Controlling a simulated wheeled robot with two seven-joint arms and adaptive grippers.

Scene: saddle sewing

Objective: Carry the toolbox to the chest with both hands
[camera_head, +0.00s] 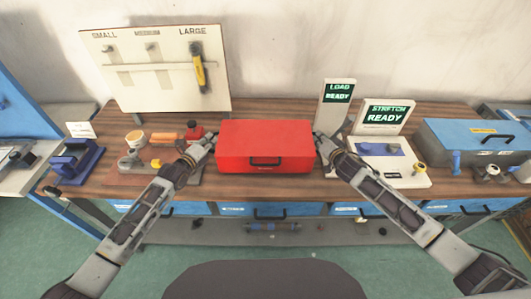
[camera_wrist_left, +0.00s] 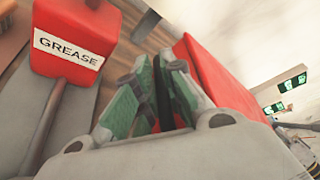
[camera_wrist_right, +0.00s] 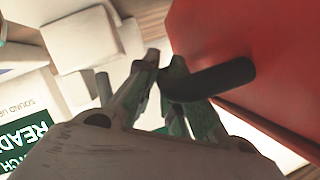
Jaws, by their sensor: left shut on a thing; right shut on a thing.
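The red toolbox (camera_head: 266,140) sits on the wooden workbench, its black front handle facing me. My left gripper (camera_head: 208,140) is at its left end, with the fingers closed around a dark side handle (camera_wrist_left: 161,90) in the left wrist view. My right gripper (camera_head: 320,138) is at its right end. In the right wrist view its fingers (camera_wrist_right: 170,75) are shut on a black side handle (camera_wrist_right: 222,78) that sticks out from the red wall. A blue chest (camera_head: 475,145) with a closed lid stands at the right end of the bench; whether it is the task's chest I cannot tell.
A red grease container (camera_wrist_left: 75,35) stands close beside my left gripper. Between toolbox and blue chest are the load sign (camera_head: 338,98), the stretch sign (camera_head: 383,116) and a white fixture (camera_head: 405,175). A pegboard (camera_head: 150,85) stands behind at left. Blue drawers line the bench front.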

